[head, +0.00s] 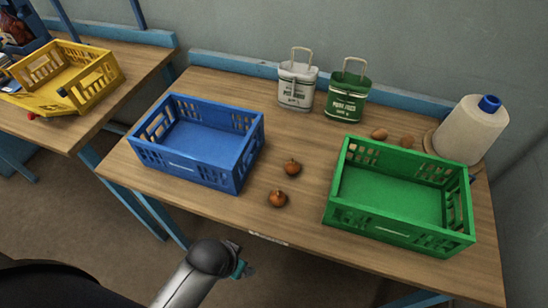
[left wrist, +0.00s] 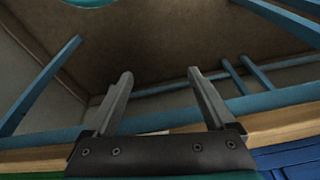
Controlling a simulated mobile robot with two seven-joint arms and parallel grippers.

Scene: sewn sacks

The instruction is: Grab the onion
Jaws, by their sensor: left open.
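Two round brown onions lie on the wooden table in the head view, between the blue crate and the green crate. One onion (head: 292,167) is farther back; the other onion (head: 277,199) is nearer the front edge. My left gripper (head: 243,269) is low in the head view, in front of the table and apart from both onions. In the left wrist view my left gripper (left wrist: 160,75) has its two fingers spread with nothing between them. No onion shows in that view. My right gripper is not in view.
A blue crate (head: 166,106) stands left and a green crate (head: 345,220) right, both looking empty. A yellow crate (head: 98,82) is on another table.

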